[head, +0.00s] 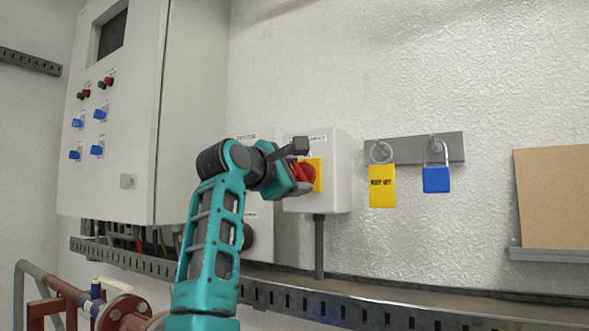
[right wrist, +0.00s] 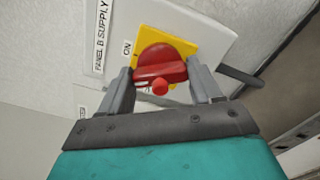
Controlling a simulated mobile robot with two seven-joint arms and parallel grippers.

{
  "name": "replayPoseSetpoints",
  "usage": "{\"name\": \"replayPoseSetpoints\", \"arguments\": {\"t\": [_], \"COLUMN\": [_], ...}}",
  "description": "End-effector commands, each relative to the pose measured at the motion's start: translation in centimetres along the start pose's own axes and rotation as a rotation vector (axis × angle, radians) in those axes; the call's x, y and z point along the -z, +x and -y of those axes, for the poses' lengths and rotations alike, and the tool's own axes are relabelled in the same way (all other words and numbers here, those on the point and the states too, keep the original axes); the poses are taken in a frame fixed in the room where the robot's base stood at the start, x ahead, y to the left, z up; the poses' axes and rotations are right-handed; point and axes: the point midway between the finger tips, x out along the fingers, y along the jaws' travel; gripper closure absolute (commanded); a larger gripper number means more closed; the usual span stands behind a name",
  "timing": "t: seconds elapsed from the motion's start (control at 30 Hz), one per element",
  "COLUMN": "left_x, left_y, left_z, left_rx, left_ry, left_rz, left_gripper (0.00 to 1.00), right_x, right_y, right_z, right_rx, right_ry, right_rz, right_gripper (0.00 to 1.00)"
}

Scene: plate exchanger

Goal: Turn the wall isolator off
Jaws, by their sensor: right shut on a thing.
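The wall isolator is a pale grey box (head: 335,180) on the wall with a yellow plate (head: 318,172) and a red rotary handle (head: 305,173). In the right wrist view the red handle (right wrist: 160,66) sits on the yellow plate (right wrist: 187,47), with the word ON readable beside it. My right gripper (head: 300,170) reaches the isolator's front and is shut on the red handle. In the right wrist view its two fingers (right wrist: 160,78) stand on either side of the handle. The handle's far side is partly hidden by the gripper in the head view. My left gripper is not in view.
A large control cabinet (head: 190,110) stands at left. A rail (head: 408,150) right of the isolator holds a yellow tag (head: 382,188) and a blue padlock (head: 436,180). A perforated cable tray (head: 400,312) runs below. A brown board (head: 555,195) is at far right.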

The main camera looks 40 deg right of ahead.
Motion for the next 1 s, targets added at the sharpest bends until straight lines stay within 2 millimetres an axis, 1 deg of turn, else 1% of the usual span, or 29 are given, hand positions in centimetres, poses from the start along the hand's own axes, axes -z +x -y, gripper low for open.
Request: {"name": "replayPoseSetpoints", "arguments": {"t": [0.2, 0.7, 1.0], "left_x": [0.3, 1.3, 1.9], "left_y": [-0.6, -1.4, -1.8], "left_z": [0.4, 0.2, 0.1], "left_rx": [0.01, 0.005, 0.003], "left_ry": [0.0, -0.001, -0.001], "left_rz": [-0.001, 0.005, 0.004], "left_gripper": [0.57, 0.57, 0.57], "right_x": [0.1, 0.1, 0.1], "right_y": [-0.1, -0.1, 0.0], "right_z": [-0.1, 0.0, 0.1], "right_rx": [0.001, 0.002, 0.003], "right_ry": [-0.208, -0.678, -0.898], "right_rz": [-0.004, -0.006, -0.006], "right_gripper": [0.67, 0.67, 0.67]}}
